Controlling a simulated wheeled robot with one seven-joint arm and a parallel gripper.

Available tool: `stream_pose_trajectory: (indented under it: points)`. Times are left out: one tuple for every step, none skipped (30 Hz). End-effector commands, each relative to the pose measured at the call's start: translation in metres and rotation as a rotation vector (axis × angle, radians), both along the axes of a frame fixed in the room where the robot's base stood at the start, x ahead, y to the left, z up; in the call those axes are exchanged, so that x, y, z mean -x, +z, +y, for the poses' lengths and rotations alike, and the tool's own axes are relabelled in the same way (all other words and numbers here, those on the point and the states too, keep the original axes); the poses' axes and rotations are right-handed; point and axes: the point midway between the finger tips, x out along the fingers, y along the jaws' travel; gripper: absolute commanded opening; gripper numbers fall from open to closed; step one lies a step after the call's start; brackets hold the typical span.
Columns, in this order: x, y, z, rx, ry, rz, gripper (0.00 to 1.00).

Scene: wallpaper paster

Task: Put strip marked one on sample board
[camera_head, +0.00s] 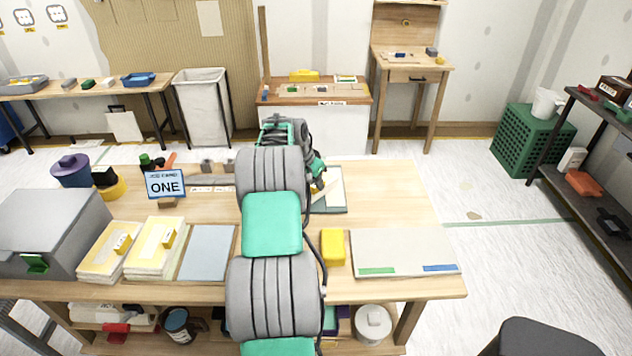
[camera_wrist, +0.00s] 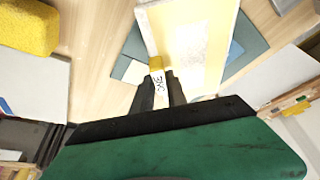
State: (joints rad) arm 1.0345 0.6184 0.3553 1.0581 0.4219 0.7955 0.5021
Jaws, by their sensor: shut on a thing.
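My gripper (camera_wrist: 156,88) is shut on a yellow tab marked ONE, at the edge of a cream strip (camera_wrist: 203,45). In the head view the strip (camera_head: 335,186) shows just right of my arm, over a grey-green board (camera_head: 342,209). The board also shows beneath the strip in the wrist view (camera_wrist: 249,38). I cannot tell whether the strip touches it. A pale board (camera_head: 405,247) with a green and a blue mark lies at the table's front right. Which board is the sample board is not clear. A sign (camera_head: 165,184) reads ONE.
A yellow sponge-like block (camera_head: 333,246) lies left of the pale board. Stacks of cream sheets (camera_head: 155,247), a blue-grey panel (camera_head: 208,252) and a grey box (camera_head: 48,235) fill the table's left. The table's right rear is clear.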

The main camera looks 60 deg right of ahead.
Motion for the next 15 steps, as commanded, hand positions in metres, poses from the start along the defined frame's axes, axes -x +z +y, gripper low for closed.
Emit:
stream_pose_trajectory:
  points:
    - [-0.0001,-0.0017,0.0002,0.0,0.0,0.0,0.19]
    - [-0.0001,-0.0012,0.0002,0.0,0.0,0.0,0.22]
    - [-0.0001,-0.0011,0.0002,0.0,0.0,0.0,0.25]
    - [-0.0001,-0.0011,0.0002,0.0,0.0,0.0,0.28]
    - [-0.0001,-0.0009,0.0001,0.0,0.0,0.0,0.3]
    - [-0.0001,-0.0009,0.0001,0.0,0.0,0.0,0.33]
    - [-0.0001,-0.0008,0.0002,0.0,0.001,0.0,0.36]
    - [-0.0001,-0.001,0.0002,0.0,0.001,0.0,0.38]
    - [-0.0001,-0.0008,0.0002,0.0,0.001,0.0,0.4]
    - [-0.0001,-0.0008,0.0002,0.0,0.001,0.0,0.4]
    - [-0.0001,-0.0008,0.0002,0.0,0.001,0.0,0.4]
    - [-0.0001,-0.0009,0.0003,0.0,0.001,0.0,0.4]
    - [-0.0001,-0.0008,0.0002,0.0,0.001,0.0,0.4]
    - [-0.0001,-0.0008,0.0002,0.0,0.001,0.0,0.4]
    - [-0.0001,-0.0002,0.0002,0.0,0.001,0.0,0.4]
